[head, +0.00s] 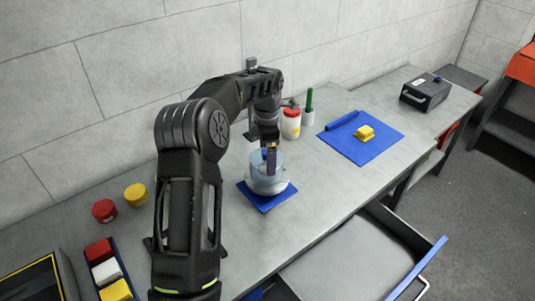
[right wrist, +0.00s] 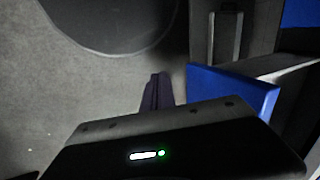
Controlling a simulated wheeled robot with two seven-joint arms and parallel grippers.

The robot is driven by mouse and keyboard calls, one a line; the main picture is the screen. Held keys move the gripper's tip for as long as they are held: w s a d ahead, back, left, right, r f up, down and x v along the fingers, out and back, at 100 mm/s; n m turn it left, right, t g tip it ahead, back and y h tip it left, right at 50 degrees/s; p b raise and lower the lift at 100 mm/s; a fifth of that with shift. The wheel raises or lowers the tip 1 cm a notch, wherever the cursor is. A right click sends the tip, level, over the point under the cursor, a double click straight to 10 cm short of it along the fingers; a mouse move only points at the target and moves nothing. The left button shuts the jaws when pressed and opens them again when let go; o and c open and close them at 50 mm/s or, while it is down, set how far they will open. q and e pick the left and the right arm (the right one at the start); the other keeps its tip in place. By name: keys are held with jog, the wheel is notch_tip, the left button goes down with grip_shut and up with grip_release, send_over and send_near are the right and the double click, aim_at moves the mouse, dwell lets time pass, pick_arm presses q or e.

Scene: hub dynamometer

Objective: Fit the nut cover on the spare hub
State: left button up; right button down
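A pale, translucent bluish round piece (head: 257,168), which may be the nut cover, sits over a whitish round base (head: 270,188), possibly the spare hub, on a small blue mat (head: 263,203). I cannot tell whether the two are seated together. My left gripper (head: 269,158) points down at the bluish piece, its fingers overlapping it in the head view. Whether it grips the piece is unclear. My right gripper (right wrist: 158,90) shows only in the right wrist view, its fingers together with nothing seen between them, over grey floor.
Red (head: 104,210) and yellow (head: 135,194) round caps lie at left, above a tray of coloured blocks (head: 104,270). A red-topped jar (head: 291,123) and green-handled holder (head: 308,115) stand behind. A larger blue mat (head: 368,145) bears a yellow block. A drawer (head: 345,262) stands open in front.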

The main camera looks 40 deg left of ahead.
pick_arm(q)
jog(key=shift+f+b, duration=0.45)
jog(key=shift+f, duration=0.1)
dwell(0.4)
jog(key=o, duration=1)
jog(key=shift+o, duration=0.2)
jog(key=shift+r, duration=0.1)
notch_tip(320, 180, up, 6)
jog(key=p, duration=0.4)
jog(key=shift+f, duration=0.2)
jog(key=shift+r, duration=2.6)
jog(key=shift+s+f, duration=0.1)
